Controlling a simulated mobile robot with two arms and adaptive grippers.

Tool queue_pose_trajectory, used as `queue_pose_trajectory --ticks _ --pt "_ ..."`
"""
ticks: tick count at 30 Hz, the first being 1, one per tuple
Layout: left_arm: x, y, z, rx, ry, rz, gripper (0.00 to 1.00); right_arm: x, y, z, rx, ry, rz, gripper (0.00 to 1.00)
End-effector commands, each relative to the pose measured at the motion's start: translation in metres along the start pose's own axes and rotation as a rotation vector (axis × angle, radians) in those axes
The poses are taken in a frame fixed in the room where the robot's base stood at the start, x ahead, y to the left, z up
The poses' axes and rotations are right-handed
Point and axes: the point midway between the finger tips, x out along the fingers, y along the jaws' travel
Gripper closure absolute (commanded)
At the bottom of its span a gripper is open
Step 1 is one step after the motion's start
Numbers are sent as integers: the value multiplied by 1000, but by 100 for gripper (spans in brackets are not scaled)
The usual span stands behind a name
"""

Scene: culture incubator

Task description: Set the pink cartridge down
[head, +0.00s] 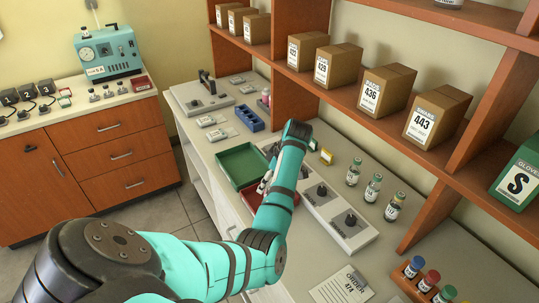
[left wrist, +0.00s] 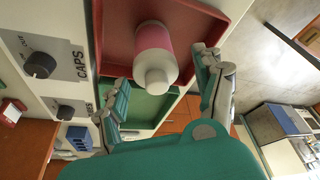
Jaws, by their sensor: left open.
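The pink cartridge (left wrist: 155,42) with its white end (left wrist: 156,76) toward the camera is in the red tray (left wrist: 190,20) in the left wrist view. My left gripper (left wrist: 161,68) is open, with one finger on each side of the cartridge and a visible gap to both. In the head view my left gripper (head: 264,186) is over the red tray (head: 250,198), which my arm partly covers. The cartridge is not clearly seen there. My right gripper is not in view.
A green tray (head: 240,165) lies beside the red one. Grey knob panels (head: 345,229) stand to its right. Several capped vials (head: 373,187) and a blue rack (head: 249,118) are on the counter. A shelf with boxes (head: 383,90) rises behind.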

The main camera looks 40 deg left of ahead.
Motion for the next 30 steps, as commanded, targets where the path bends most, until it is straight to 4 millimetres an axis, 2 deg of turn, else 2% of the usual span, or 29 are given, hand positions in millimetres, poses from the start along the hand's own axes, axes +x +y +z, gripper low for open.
queue_pose_trajectory --ticks 6,12,19,26,30 --pt "-48 2 2 -2 -3 7 31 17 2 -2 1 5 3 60" --pt "-81 1 1 -1 -2 3 31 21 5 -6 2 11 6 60" --pt "-92 0 0 1 -1 1 31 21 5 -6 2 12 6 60" --pt "-92 0 0 0 0 1 31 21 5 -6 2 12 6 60" --pt "-84 0 -4 -19 44 -3 31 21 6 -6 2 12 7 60"
